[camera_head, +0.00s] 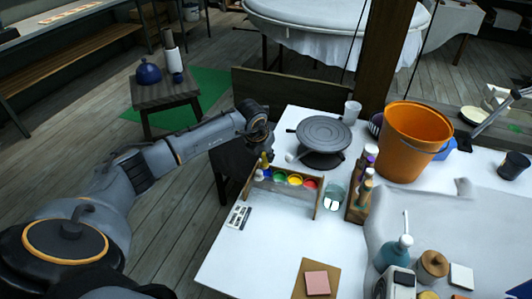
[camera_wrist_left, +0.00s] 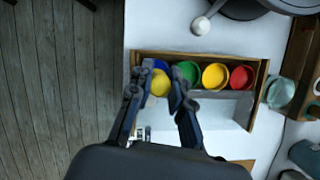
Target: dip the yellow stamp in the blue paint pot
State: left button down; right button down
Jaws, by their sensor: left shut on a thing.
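My left gripper (camera_head: 263,150) reaches in from the left, over the left end of a wooden paint rack (camera_head: 317,203). It is shut on the yellow stamp (camera_head: 265,161), which also shows between the fingers in the left wrist view (camera_wrist_left: 159,83). The blue paint pot (camera_wrist_left: 161,65) is at the rack's left end, partly hidden behind the stamp and fingers. In the wrist view the stamp overlaps the pot; I cannot tell whether it touches the paint. My right gripper is not in view.
Green (camera_wrist_left: 187,72), yellow (camera_wrist_left: 215,75) and red (camera_wrist_left: 241,78) paint pots stand in the same rack. A glass cup (camera_head: 333,196) and a wooden bottle holder (camera_head: 357,207) are to the right. A grey turntable (camera_head: 323,133) stands behind.

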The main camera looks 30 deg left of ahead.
pick_arm(q)
jog(key=shift+f+b, duration=1.65)
jog(key=shift+f, duration=0.8)
jog(key=shift+w, duration=0.15)
jog(key=shift+r+p, duration=1.85)
jog(key=shift+r, duration=1.6)
